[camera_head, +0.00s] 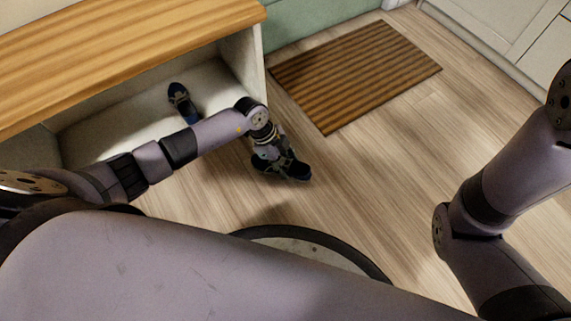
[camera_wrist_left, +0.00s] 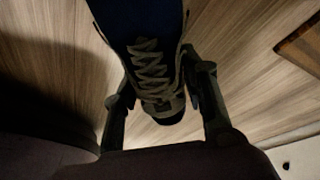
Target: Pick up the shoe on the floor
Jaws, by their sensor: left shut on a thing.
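A dark blue shoe with light laces (camera_wrist_left: 150,70) is between the fingers of my left gripper (camera_wrist_left: 160,92) in the left wrist view. In the head view the dark shoe (camera_head: 294,170) is at the end of my left arm, over the wood floor beside the shelf unit. My left gripper (camera_head: 270,158) is shut on it and partly hides it. I cannot tell whether the shoe touches the floor. A second blue shoe (camera_head: 183,103) lies inside the white shelf compartment. My right gripper is out of view.
The shelf unit has a wooden top (camera_head: 120,50) and a white side panel (camera_head: 243,60) close to my left arm. A brown striped mat (camera_head: 355,75) lies on the floor behind. White cabinets (camera_head: 500,30) stand at the upper right. The floor (camera_head: 370,190) right of the shoe is clear.

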